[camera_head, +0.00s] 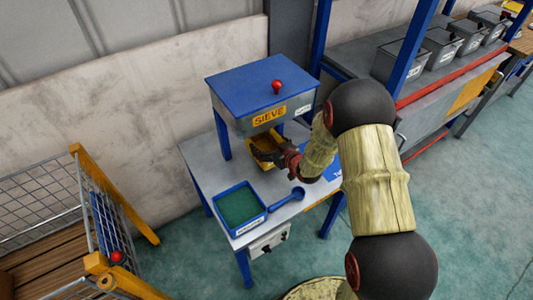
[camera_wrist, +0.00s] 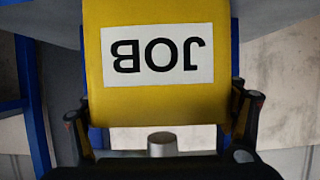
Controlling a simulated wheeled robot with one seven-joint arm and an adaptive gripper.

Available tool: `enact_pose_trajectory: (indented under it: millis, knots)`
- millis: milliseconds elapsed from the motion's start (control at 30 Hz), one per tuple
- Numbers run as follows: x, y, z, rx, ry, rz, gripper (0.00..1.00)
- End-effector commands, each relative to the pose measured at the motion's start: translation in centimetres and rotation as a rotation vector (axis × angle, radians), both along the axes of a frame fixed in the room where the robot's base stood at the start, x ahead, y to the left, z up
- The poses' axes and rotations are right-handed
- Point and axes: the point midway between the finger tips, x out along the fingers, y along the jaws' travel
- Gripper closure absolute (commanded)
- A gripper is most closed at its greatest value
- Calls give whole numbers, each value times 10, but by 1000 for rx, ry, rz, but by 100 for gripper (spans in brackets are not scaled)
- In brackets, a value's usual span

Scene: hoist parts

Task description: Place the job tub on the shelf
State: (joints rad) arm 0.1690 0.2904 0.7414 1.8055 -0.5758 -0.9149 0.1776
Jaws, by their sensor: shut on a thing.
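The job tub is a yellow tub (camera_head: 262,160) under the blue-topped sieve in the head view. In the wrist view the yellow job tub (camera_wrist: 160,98) fills the upper middle, its "JOB" label upside down. My gripper (camera_head: 283,157) reaches in from the right at the tub. In the wrist view the fingers of my gripper (camera_wrist: 160,112) are shut on the tub, one at each side. The shelf (camera_head: 360,58) is the grey rack with blue posts at the upper right. My gripper hides part of the tub in the head view.
The sieve (camera_head: 262,90) stands over the grey table (camera_head: 205,160). A blue tray with green contents (camera_head: 240,206) and a blue scoop (camera_head: 287,201) are on the table. Several grey labelled bins (camera_head: 440,48) line the rack. A mesh cage (camera_head: 60,240) stands at lower left.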

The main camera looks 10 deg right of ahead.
Motion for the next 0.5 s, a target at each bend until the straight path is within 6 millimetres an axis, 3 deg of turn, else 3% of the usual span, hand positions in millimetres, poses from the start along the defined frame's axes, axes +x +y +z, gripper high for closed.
enact_pose_trajectory:
  millis: [300,500]
  knots:
    - [1,0,-35,0,-3,0,55]
    - [1,0,-37,-1,-5,0,55]
